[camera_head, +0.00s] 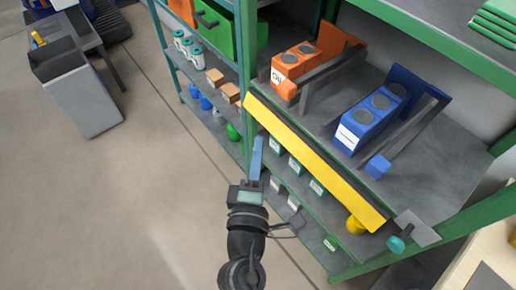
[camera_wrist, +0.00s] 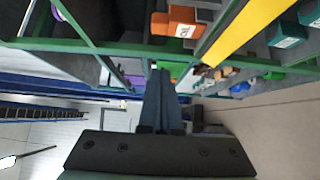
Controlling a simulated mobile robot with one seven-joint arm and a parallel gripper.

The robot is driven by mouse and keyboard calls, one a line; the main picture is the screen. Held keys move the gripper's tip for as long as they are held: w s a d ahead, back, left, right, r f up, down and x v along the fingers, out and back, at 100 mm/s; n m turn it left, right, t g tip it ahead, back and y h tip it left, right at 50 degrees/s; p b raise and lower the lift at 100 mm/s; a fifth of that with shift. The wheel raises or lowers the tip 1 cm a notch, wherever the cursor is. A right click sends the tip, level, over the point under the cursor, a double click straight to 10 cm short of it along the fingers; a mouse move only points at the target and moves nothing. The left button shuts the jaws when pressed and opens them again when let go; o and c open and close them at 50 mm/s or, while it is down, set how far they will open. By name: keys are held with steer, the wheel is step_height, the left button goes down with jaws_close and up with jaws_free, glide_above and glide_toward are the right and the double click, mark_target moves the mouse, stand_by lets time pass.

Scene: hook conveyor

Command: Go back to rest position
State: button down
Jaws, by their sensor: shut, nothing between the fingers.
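My gripper (camera_head: 257,150) is in the lower middle of the head view, its blue-grey fingers pointing up in the picture toward the green shelf post. The fingers are together, with nothing between them. In the wrist view my gripper (camera_wrist: 160,75) shows as a narrow closed pair of fingers in the middle, below a green shelf beam. In the head view it appears beside the left end of the yellow bar (camera_head: 310,160); I cannot tell the exact gap.
A green-framed shelf (camera_head: 425,185) fills the right, bearing an orange fixture (camera_head: 297,62) and a blue fixture (camera_head: 368,118). A lower shelf holds several small boxes (camera_head: 295,167). A grey bin (camera_head: 80,95) stands at the upper left. The floor (camera_head: 130,190) left of my arm is clear.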

stand_by(0.3)
steer(key=w+d+r+m+t+h, duration=0.15)
steer(key=r+m, duration=0.35)
steer(key=r, duration=0.7)
steer(key=w+r+m+t+h, duration=0.1)
steer(key=w+r+m+t, duration=0.3)
steer(key=r, duration=0.9)
steer(key=s+a+r+m+t+y, duration=0.1)
steer(key=s+r, duration=0.5)
steer(key=r, duration=0.6)
steer(key=s+a+r+m+t+y, duration=0.2)
steer(key=s+r+m+t+y, duration=0.1)
steer(key=r, duration=1)
steer(key=s+m+y, duration=0.1)
steer(key=s+m, duration=0.1)
steer(key=m, duration=0.1)
steer(key=shift+s+p, duration=0.3)
steer(key=shift+s, duration=0.1)
steer(key=shift+f, duration=0.1)
